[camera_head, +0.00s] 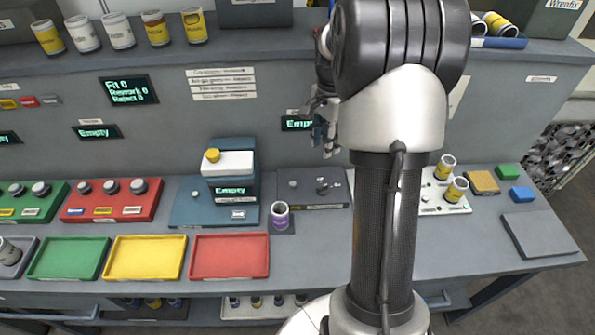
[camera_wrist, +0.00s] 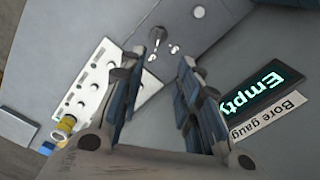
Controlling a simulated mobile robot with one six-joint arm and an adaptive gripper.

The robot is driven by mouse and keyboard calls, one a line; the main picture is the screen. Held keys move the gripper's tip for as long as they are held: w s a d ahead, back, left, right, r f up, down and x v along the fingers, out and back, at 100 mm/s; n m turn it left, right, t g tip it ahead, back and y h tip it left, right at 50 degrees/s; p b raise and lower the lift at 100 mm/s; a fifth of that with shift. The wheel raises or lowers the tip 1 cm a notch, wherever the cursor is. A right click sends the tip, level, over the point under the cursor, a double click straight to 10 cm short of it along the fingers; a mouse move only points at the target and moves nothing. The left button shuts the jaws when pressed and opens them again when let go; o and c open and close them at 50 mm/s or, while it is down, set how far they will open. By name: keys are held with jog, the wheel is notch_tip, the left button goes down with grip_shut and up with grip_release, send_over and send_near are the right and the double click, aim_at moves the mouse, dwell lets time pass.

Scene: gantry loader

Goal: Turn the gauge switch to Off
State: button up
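The gauge box (camera_head: 306,203) is a dark grey unit on the bench, left of my arm in the head view. A small metal lever switch (camera_head: 325,187) stands on its top. My gripper (camera_head: 324,135) is above the box in the head view. In the wrist view my gripper (camera_wrist: 165,62) is open and empty, its fingers apart and pointing toward the switch, not visibly touching it.
A display reading "Empty" (camera_wrist: 262,88) with a "Bore gauge" label (camera_wrist: 268,117) is close right of my fingers. A white panel (camera_head: 449,206) with yellow-banded cylinders is right of my arm.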

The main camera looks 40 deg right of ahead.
aim_at(323, 186)
notch_tip(323, 186, down, 17)
jog(key=b, duration=0.5)
jog(key=shift+s+d+f, duration=0.1)
grip_shut()
